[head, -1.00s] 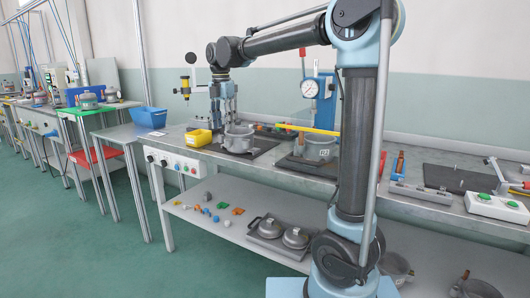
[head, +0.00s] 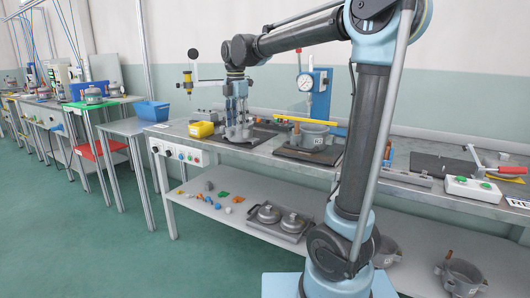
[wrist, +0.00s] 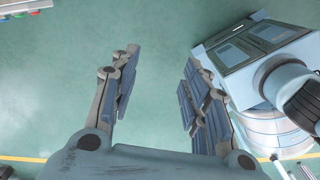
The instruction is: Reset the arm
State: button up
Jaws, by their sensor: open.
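My gripper (head: 238,125) hangs from my raised arm and points down in front of the workbench (head: 262,152). In the wrist view its two fingers (wrist: 158,70) are spread wide apart with nothing between them. Below them is bare green floor. In the head view the gripper overlaps a grey metal pot on a dark plate, mostly hidden behind it. I see no contact between them.
A second grey pot (head: 313,136) sits right of the gripper, below a dial gauge stand (head: 317,90). A yellow bin (head: 201,129) is at left. A button box (head: 472,188) is at right. The lower shelf (head: 217,205) holds lidded pots (head: 269,214). Floor at left is clear.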

jog(key=s+d+f+m, duration=0.3)
jog(key=s+d+m, duration=0.1)
jog(key=d, duration=0.3)
jog(key=s+d+f+m+t, duration=0.1)
jog(key=s+d+f+m, duration=0.3)
jog(key=d, duration=0.3)
jog(key=s+d+f+m, duration=0.2)
jog(key=s+d+m, duration=0.2)
jog(key=d+m, duration=0.15)
jog(key=s+d+f+m, duration=0.5)
jog(key=s+f+m, duration=0.1)
jog(key=f, duration=0.2)
jog(key=s+d+f+m+t, duration=0.1)
jog(key=s+d+f+m, duration=0.4)
jog(key=s+f+m, duration=0.2)
jog(key=shift+s+f, duration=0.2)
jog(key=shift+f, duration=0.3)
jog(key=shift+d, duration=0.1)
jog(key=shift+c, duration=1.2)
jog(key=shift+d, duration=0.1)
